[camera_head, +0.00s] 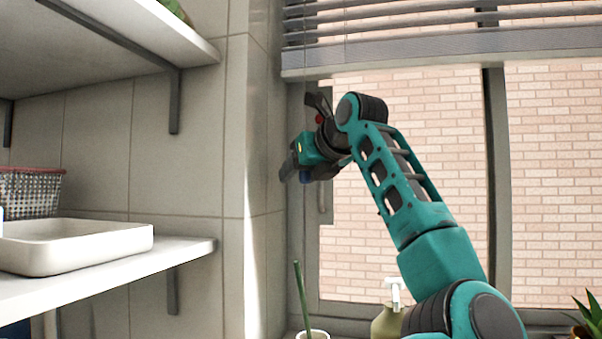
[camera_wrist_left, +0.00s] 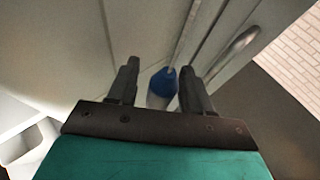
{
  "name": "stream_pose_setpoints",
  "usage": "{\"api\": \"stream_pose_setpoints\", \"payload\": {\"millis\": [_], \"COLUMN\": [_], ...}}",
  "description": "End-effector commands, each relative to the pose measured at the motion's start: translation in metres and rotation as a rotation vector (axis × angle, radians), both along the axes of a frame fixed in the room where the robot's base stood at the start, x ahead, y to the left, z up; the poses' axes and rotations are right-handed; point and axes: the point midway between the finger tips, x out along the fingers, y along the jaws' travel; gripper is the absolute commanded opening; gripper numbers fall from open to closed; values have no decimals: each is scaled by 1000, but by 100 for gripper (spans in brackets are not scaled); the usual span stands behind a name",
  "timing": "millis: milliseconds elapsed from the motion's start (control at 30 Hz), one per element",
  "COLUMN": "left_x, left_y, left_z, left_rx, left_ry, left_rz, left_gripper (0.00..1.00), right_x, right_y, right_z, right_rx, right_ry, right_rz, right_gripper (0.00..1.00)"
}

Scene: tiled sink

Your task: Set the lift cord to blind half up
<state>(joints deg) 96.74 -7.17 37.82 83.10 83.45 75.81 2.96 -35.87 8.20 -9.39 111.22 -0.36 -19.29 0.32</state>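The grey slatted blind (camera_head: 430,42) hangs across the top of the window, its bottom rail near the top of the head view. My left gripper (camera_head: 286,168) is by the left window frame, below the rail. A cord pull with a blue top (camera_wrist_left: 163,82) and a pale lower body shows between its fingers in the left wrist view. A thin pale line, perhaps the lift cord (camera_wrist_left: 178,52), runs up from it. The gripper (camera_wrist_left: 159,74) is open, with a gap between the fingers; I cannot tell whether they touch the pull. My right gripper is out of view.
Shelves on the left hold a white basin (camera_head: 80,246) and a wire basket (camera_head: 30,190). A soap bottle (camera_head: 388,322), a cup (camera_head: 313,335) with a green stick and a plant (camera_head: 592,315) stand low in front. A window handle (camera_wrist_left: 238,55) is right of the gripper.

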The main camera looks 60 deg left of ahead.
Motion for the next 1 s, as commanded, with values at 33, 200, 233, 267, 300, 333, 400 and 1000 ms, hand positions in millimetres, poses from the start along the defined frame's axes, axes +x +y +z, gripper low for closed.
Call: {"api": "stream_pose_setpoints", "payload": {"millis": [33, 200, 233, 267, 300, 333, 400, 1000], "left_x": [0, 0, 0, 0, 0, 0, -1, -10], "left_y": [0, -1, -2, -3, -6, -10, -20, -116], "left_z": [0, 0, 0, 1, 2, 3, 8, 48], "left_rx": [-1, -1, -1, -1, -1, -1, 1, 0], "left_ry": [0, 0, 0, 0, 0, -1, -2, 0], "left_rz": [0, 1, 0, 0, -1, -2, -2, -1], "left_gripper": [50, 50, 50, 50, 50, 50, 50, 50], "right_x": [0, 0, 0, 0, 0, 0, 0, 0], "right_y": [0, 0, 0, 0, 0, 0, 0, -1], "right_z": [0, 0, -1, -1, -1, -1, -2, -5], "right_rx": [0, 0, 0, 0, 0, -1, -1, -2], "right_ry": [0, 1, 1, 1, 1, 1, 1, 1], "right_rz": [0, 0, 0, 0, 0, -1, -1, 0], "right_gripper": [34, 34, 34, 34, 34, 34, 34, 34]}}
